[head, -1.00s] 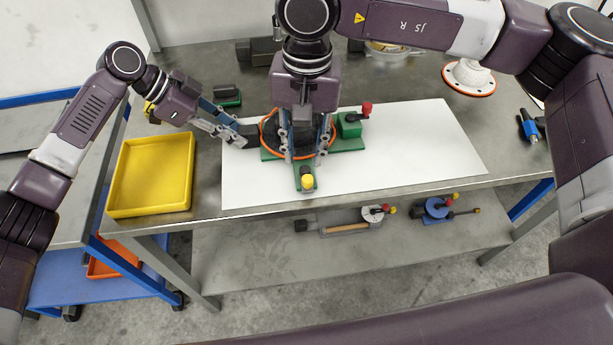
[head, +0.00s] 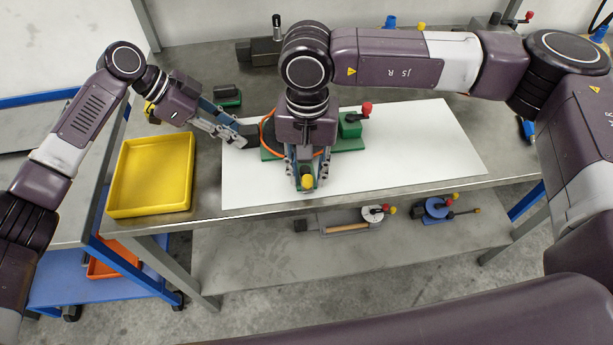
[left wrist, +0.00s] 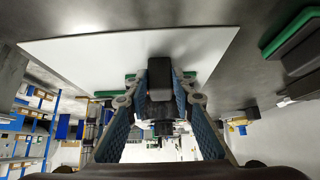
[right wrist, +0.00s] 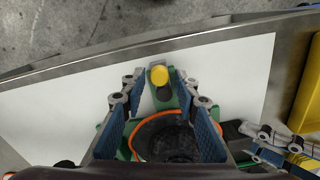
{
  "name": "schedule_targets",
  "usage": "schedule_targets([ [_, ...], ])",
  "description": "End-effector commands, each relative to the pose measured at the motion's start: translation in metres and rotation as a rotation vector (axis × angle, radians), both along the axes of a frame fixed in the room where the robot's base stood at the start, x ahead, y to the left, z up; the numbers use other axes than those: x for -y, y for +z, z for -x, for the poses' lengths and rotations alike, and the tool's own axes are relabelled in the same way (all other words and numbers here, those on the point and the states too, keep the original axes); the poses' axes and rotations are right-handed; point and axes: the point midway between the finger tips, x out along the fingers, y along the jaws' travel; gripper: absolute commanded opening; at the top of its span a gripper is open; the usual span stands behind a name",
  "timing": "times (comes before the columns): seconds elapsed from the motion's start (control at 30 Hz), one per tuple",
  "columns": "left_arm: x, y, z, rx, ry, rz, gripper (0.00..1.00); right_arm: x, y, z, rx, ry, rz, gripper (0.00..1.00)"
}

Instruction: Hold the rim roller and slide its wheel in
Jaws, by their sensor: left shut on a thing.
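The rim roller has a green base (head: 348,144) on a white sheet, with an orange ring (right wrist: 131,135) around a black disc (right wrist: 165,135). A red knob (head: 366,108) stands at its right, and a green slide with a yellow knob (right wrist: 158,75) points to the front. My left gripper (head: 238,137) is shut on a dark block (left wrist: 159,78) at the roller's left side. My right gripper (head: 306,184) is open, pointing down over the slide. The yellow knob (head: 307,181) shows between its fingertips, with gaps on both sides. My right wrist hides much of the disc.
A yellow tray (head: 114,203) stands at the table's left. The white sheet (head: 420,150) is clear to the right of the roller. A dark tool with a green base (head: 228,98) stands behind on the left. Other tools, including a blue one (head: 436,208), lie on the lower shelf.

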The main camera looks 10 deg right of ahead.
Motion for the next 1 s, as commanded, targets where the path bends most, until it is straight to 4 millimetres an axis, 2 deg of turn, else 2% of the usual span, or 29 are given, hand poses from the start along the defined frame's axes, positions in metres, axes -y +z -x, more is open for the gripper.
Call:
schedule_targets([
  [0.1, 0.000, 0.000, 0.000, 0.000, 0.001, -0.001, 0.00, 0.000, 0.000, 0.000, 0.000, 0.000, 0.000, 0.27],
  [0.37, 0.000, 0.000, 0.000, -0.001, 0.001, -0.001, 0.00, 0.000, 0.000, 0.000, 0.000, 0.000, 0.000, 0.00],
  [1.0, 0.001, 0.000, 0.001, -0.002, -0.003, 0.000, 0.00, -0.001, 0.001, -0.012, 0.002, 0.000, -0.003, 0.00],
])
